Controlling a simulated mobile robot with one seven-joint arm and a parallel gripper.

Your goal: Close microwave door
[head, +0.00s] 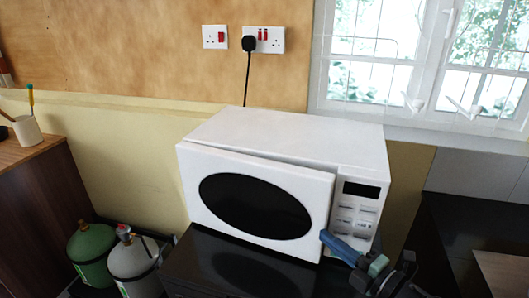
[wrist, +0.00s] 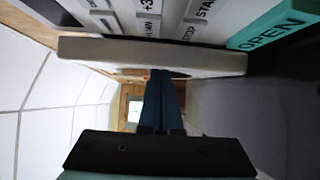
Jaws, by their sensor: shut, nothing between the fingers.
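The white microwave (head: 290,140) stands on a dark glossy counter. Its door (head: 255,203), with a black oval window, is slightly ajar: its free right edge stands out a little from the body beside the control panel (head: 355,215). My gripper (head: 324,237) is shut and empty, with its blue fingers at the lower right edge of the door. In the wrist view my gripper's fingertips (wrist: 161,73) point at the pale door edge (wrist: 150,55); whether they touch it I cannot tell. Beyond the edge are the control buttons and a green OPEN button (wrist: 275,30).
Two gas cylinders, one green (head: 90,255) and one grey (head: 133,262), stand at the lower left beside a wooden cabinet (head: 45,210). A black plug and cord (head: 247,65) hang behind the microwave. A window (head: 430,60) is at the right, above a dark counter (head: 470,225).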

